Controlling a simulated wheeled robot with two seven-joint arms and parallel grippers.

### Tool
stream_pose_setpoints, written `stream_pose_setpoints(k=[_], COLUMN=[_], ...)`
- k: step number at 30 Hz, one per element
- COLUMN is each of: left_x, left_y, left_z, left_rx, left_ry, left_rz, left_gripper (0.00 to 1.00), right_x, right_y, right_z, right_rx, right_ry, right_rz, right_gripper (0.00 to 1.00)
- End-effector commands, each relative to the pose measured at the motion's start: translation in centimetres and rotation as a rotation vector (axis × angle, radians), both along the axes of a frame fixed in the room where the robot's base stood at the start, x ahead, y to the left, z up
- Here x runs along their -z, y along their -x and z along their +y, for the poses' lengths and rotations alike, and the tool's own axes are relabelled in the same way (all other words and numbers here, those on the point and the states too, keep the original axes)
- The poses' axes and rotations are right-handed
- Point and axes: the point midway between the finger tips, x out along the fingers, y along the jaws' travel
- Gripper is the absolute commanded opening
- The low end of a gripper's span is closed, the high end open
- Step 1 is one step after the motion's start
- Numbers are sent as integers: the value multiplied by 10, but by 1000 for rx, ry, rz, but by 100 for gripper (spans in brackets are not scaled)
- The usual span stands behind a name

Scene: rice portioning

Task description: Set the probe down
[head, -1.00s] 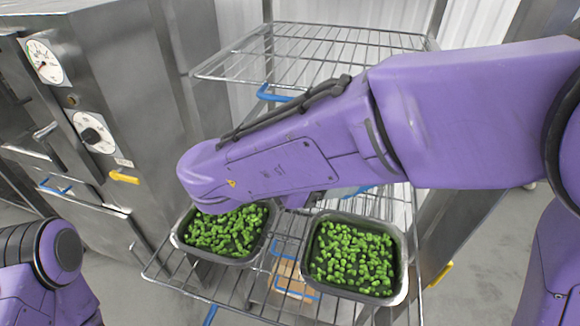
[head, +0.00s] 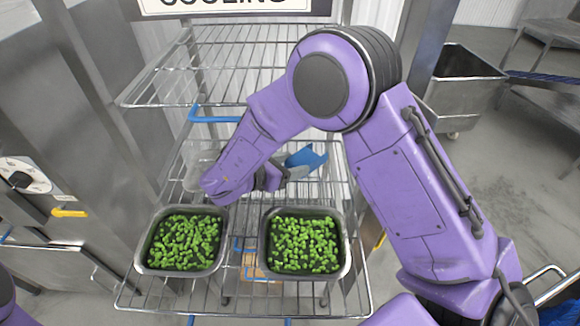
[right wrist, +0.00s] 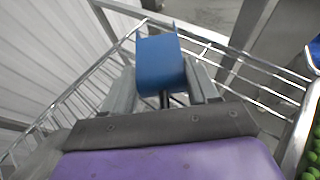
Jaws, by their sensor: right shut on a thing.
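My right gripper (head: 292,173) is over the back part of the wire shelf (head: 240,300), behind the two trays. It is shut on the probe (head: 306,158), whose blue handle sticks out between the fingers. In the right wrist view the blue handle (right wrist: 160,62) sits between the two grey fingers (right wrist: 163,90), with a thin dark part below it. I cannot tell whether the probe touches the shelf. My left gripper is out of view; only a bit of its arm shows at the lower left.
A left tray (head: 143,262) and a right tray (head: 345,262) of green vegetables stand on the shelf. A clear container (head: 200,160) is behind the left tray. An upper wire shelf (head: 215,75) is above. A steel cabinet (head: 50,120) is at left, a steel bin (head: 455,95) at right.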

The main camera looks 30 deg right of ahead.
Motion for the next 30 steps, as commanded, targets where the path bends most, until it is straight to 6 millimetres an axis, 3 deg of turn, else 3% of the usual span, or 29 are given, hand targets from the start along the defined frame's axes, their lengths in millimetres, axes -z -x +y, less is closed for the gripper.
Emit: stream_pose_setpoints(k=[4,15,16,18,29,30], left_x=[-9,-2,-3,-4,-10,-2], left_y=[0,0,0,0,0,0], left_z=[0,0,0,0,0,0], left_rx=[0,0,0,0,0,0], left_ry=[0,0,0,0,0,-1], left_rz=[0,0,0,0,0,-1], left_gripper=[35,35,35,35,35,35], right_x=[22,30,29,28,21,25], right_y=[1,1,1,1,1,1], right_z=[1,1,1,1,2,8], right_rx=[-2,-2,-2,-2,-2,-3], right_ry=[1,0,0,0,0,0], right_rz=[5,1,1,1,1,-1], right_gripper=[15,15,62,85,85,85])
